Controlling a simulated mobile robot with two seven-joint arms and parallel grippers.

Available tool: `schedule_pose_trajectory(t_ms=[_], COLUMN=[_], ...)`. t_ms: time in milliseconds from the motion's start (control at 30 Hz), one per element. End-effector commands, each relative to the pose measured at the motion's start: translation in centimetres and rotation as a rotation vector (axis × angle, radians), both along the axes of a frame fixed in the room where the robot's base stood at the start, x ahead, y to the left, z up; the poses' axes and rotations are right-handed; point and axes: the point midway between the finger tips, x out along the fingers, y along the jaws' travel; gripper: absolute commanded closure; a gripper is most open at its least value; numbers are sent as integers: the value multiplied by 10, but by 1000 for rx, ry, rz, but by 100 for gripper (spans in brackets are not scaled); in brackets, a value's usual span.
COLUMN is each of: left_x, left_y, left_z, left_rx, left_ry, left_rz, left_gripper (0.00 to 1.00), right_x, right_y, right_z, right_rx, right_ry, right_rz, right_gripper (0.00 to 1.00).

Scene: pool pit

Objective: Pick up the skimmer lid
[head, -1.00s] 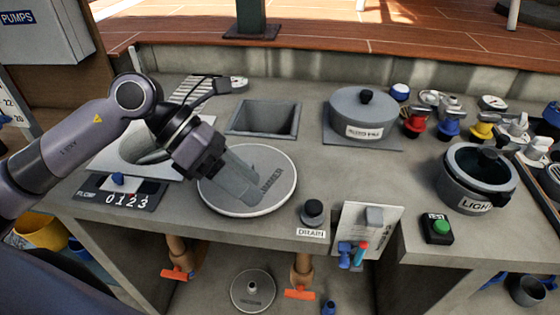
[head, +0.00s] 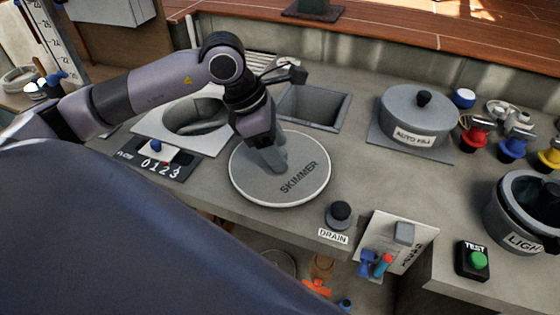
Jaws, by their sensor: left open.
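The skimmer lid (head: 300,186) is a round grey disc with a pale rim and the word SKIMMER, lying on the grey counter. My left gripper (head: 272,164) comes down over the lid's upper left part. It is open, with its fingers pointing down at the lid; the lid's middle is partly hidden behind them. I cannot tell whether the fingertips touch the lid. The white plate with a round opening (head: 194,120) is left of the lid. My right gripper is not in view.
A square pit (head: 313,106) lies behind the lid, and the auto fill pot (head: 416,116) stands right of it. The drain knob (head: 340,211) is close to the lid's lower right. The flow 0123 panel (head: 157,160) is at left. The counter's front edge is near.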

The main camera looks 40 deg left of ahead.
Motion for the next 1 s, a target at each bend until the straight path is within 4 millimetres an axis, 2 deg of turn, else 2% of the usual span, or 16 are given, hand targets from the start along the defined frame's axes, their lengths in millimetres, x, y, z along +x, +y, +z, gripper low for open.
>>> schedule_pose_trajectory(t_ms=[200, 233, 400, 767, 933, 1000], left_x=[1, 0, 1, 1, 2, 2], left_y=[-1, -1, -1, -1, -1, -1], left_z=[-2, -2, -2, 1, 15, 26], left_rx=[0, 0, -1, -1, -1, -1], left_ry=[0, 0, -1, -3, -5, -8], left_rz=[0, 0, 0, 1, -1, -1], left_gripper=[40, 43, 98, 100, 100, 100], right_x=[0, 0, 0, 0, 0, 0], right_y=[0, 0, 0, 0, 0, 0], right_z=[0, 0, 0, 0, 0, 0], right_rx=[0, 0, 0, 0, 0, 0], right_ry=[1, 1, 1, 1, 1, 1], right_rz=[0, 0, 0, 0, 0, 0], right_gripper=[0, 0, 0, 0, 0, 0])
